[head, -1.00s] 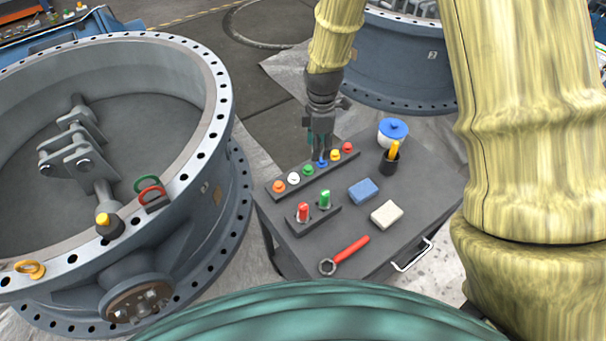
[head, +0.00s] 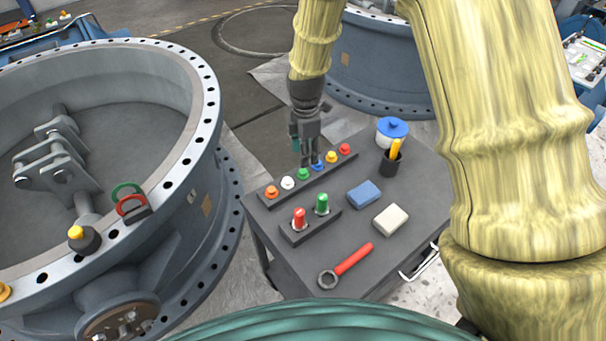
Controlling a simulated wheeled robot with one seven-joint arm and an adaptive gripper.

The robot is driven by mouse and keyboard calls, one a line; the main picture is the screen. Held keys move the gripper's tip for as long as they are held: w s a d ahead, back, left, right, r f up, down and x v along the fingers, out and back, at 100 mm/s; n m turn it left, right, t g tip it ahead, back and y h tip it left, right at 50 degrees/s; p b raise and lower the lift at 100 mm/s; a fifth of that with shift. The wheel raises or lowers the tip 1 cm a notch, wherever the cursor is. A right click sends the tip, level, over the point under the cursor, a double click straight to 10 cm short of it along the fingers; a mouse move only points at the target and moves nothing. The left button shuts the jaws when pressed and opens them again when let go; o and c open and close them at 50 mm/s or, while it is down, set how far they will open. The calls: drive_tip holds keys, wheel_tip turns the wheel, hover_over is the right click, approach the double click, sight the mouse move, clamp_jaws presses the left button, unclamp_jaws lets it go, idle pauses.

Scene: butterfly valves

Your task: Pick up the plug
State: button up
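A dark strip rack (head: 262,198) on the cart holds a row of coloured plugs. From left to right they are an orange plug (head: 271,191), a white plug (head: 288,183), a green plug (head: 303,174), a blue plug (head: 317,166), a yellow plug (head: 331,157) and a red plug (head: 345,149).
The grey cart (head: 390,225) also carries a smaller rack with a red-topped piece (head: 299,217) and a green-topped piece (head: 321,203), a blue block (head: 364,194), a white block (head: 390,220), a red-handled wrench (head: 350,262), a blue-lidded jar (head: 392,130) and a black cup (head: 391,162). A large valve ring (head: 205,120) stands left.

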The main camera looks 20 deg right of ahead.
sight(303, 171)
drive_tip(key=shift+f, duration=0.7)
drive_tip(key=f, duration=0.2)
drive_tip(key=a+f, duration=0.1)
drive_tip(key=shift+s+f, duration=0.3)
drive_tip(key=shift+s, duration=0.05)
drive_tip(key=shift+f, duration=0.75)
drive_tip(key=c, duration=0.9)
